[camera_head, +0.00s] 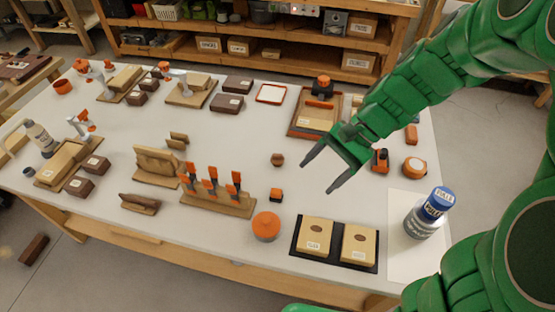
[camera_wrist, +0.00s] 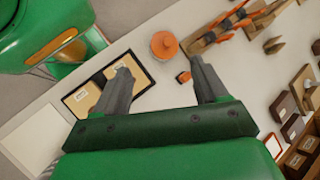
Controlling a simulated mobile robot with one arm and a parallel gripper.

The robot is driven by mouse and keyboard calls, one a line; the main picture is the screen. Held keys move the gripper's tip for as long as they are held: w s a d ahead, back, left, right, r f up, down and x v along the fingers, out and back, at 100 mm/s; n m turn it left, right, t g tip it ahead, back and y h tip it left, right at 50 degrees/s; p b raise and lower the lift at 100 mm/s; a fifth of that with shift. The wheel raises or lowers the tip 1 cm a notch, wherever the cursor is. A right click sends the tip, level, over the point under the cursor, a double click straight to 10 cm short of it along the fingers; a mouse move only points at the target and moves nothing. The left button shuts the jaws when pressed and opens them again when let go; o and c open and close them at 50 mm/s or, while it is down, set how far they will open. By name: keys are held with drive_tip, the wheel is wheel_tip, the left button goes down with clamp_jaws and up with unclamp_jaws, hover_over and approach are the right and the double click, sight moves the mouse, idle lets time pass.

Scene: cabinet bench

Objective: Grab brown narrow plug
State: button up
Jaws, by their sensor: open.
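A small brown rounded piece (camera_head: 278,159), which may be the brown narrow plug, sits alone on the white table in the head view. I cannot tell its exact shape at this size. In the wrist view I cannot make it out, and a finger may hide it. My green gripper (camera_head: 317,177) is open and empty above the table, to the right of this piece and apart from it. Its two grey fingers also show in the wrist view (camera_wrist: 160,66), spread wide with nothing between them.
A small orange block (camera_head: 276,195), an orange round container (camera_head: 266,226) and a black tray (camera_head: 296,247) with boxes stand nearby. A wooden rack (camera_head: 243,210) of orange-handled tools is at left. A blue-capped bottle (camera_head: 428,213) stands right. Bare table surrounds the brown piece.

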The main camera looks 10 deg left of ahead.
drive_tip(key=w+a+f+m+y, duration=0.2)
drive_tip(key=w+a+f+m, duration=0.1)
drive_tip(key=w+f, duration=0.25)
drive_tip(key=w+a+f+m+y, duration=0.2)
drive_tip(key=w+a+f+m, duration=0.15)
drive_tip(key=w, duration=0.35)
drive_tip(key=m+t+y, duration=0.2)
drive_tip(key=m+y, duration=0.1)
drive_tip(key=m, duration=0.2)
approach(282, 157)
drive_tip(key=x, duration=0.4)
drive_tip(key=shift+a+f, duration=0.25)
drive_tip(key=shift+f, duration=0.25)
drive_tip(key=shift+w+x, duration=0.15)
drive_tip(key=shift+x, duration=1.75)
drive_tip(key=shift+w+x, duration=0.15)
drive_tip(key=shift+x, duration=1.8)
drive_tip(key=shift+f, duration=0.1)
drive_tip(key=shift+c, duration=0.2)
drive_tip(key=c, duration=0.9)
